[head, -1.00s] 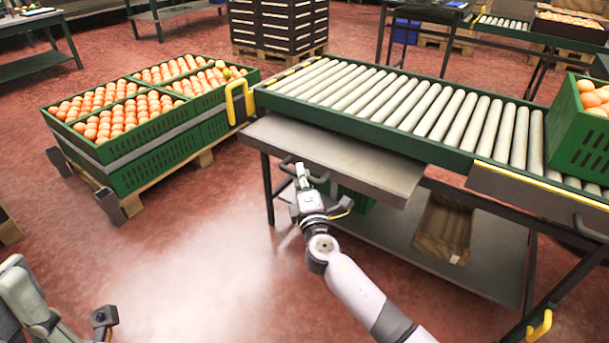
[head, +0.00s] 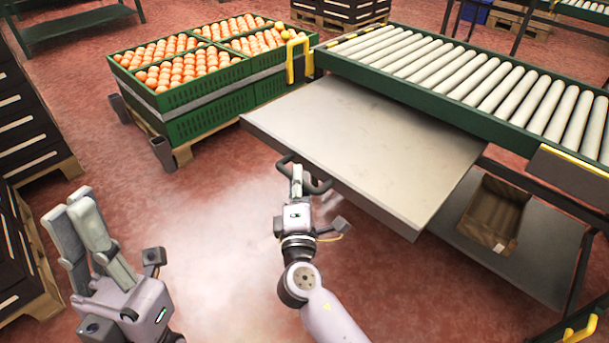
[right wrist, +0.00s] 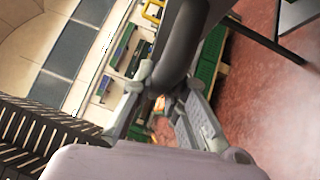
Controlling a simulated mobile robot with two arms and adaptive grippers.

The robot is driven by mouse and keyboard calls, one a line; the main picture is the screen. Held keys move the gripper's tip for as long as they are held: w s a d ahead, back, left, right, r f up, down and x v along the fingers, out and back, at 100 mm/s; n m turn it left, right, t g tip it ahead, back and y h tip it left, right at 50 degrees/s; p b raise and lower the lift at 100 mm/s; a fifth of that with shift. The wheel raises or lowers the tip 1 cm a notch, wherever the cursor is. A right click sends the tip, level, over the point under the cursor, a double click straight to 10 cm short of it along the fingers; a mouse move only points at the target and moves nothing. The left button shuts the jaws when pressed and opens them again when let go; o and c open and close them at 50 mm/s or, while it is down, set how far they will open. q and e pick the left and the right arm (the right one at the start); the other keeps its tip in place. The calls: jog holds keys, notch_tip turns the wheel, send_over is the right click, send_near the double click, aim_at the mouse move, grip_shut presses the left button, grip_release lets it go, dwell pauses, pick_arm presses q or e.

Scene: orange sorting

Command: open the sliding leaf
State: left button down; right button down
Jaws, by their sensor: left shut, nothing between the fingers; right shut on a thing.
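The sliding leaf (head: 375,140) is a flat grey metal panel that sticks out from under the roller conveyor. A dark bar handle (head: 318,186) is on its front edge. My right gripper (head: 297,172) is shut on this handle. In the right wrist view, the dark handle (right wrist: 184,50) passes between the fingers of the right gripper (right wrist: 172,100). My left gripper (head: 82,222) is at the lower left of the head view, shut and empty, over bare floor and apart from the leaf.
The roller conveyor (head: 450,68) runs behind the leaf. Green crates of oranges (head: 205,125) stand on a pallet at the left of the leaf. A cardboard box (head: 493,213) sits on the lower shelf (head: 540,262). Dark stacked crates (head: 22,150) stand at the far left. Red floor in front is clear.

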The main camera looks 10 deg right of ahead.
jog(key=c, duration=1.6)
grip_release()
jog(key=shift+o, duration=0.2)
jog(key=s+a+f, duration=0.1)
jog(key=s, duration=1)
jog(key=shift+s+a+f, duration=0.15)
jog(key=shift+s+f, duration=0.15)
jog(key=shift+s, duration=0.1)
